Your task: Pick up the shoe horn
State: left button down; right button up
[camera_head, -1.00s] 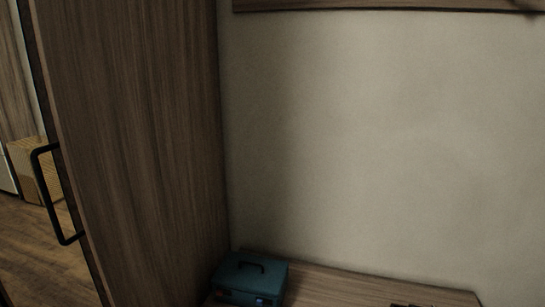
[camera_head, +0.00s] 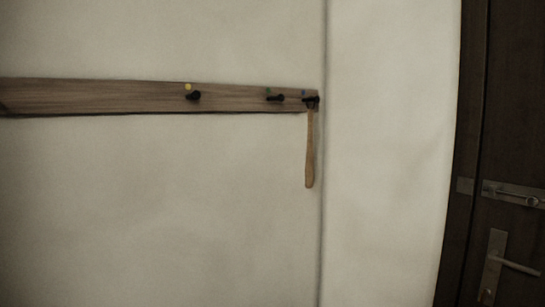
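The shoe horn (camera_head: 309,150) is a long, narrow, light brown piece. It hangs straight down from the rightmost black hook (camera_head: 311,100) of a wooden wall rail (camera_head: 110,96), right of the middle of the head view. It hangs close to a vertical wall edge. Neither of my grippers shows in the head view, so nothing is seen touching the shoe horn.
Two more black hooks, one (camera_head: 194,95) below a yellow dot and one (camera_head: 275,97) below a green dot, are on the rail and look empty. A dark door (camera_head: 515,110) with a metal handle (camera_head: 512,264) and a latch (camera_head: 515,195) stands at the right.

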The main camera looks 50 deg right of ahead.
aim_at(309, 162)
jog(key=z, duration=1.9)
jog(key=i+j, duration=0.2)
jog(key=i+j+z, duration=0.45)
jog(key=j, duration=0.25)
jog(key=i+j+z, duration=0.2)
jog(key=j, duration=0.2)
